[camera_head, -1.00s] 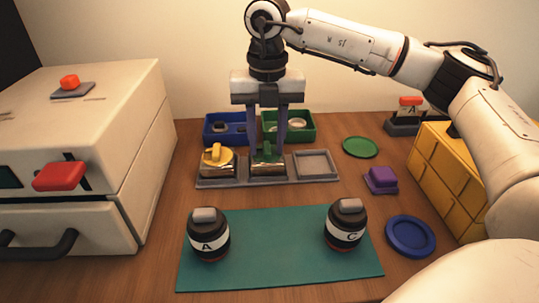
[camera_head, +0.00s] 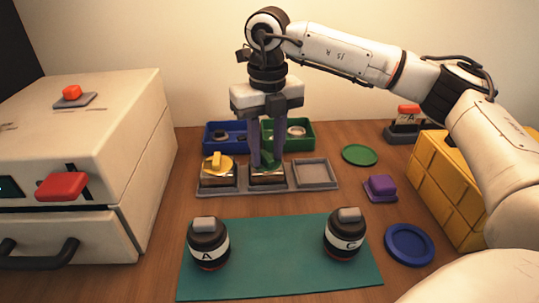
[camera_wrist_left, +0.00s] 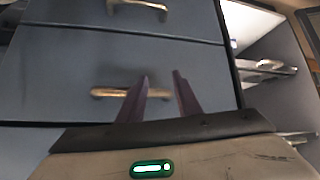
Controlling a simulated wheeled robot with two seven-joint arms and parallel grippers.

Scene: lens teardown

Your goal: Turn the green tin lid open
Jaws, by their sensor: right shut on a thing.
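The green tin lid (camera_head: 267,162) sits on a metal tin (camera_head: 268,177) in the middle compartment of the grey tray (camera_head: 317,188). My right gripper (camera_head: 267,160) points down from above and is shut on the raised part of the green lid, which its fingers partly hide. A tin with a yellow lid (camera_head: 217,163) stands in the left compartment, and the right compartment is empty. My left gripper (camera_wrist_left: 160,82) shows only in the left wrist view. Its two fingers stand apart with nothing between them, before a grey drawer front with a handle (camera_wrist_left: 130,93).
Behind the tray are a blue bin (camera_head: 226,135) and a green bin (camera_head: 300,134). Lenses A (camera_head: 208,243) and C (camera_head: 343,234) stand on the teal mat (camera_head: 275,270). A purple block (camera_head: 380,187), green disc (camera_head: 360,155) and blue dish (camera_head: 409,245) lie right. A white machine (camera_head: 110,130) stands left.

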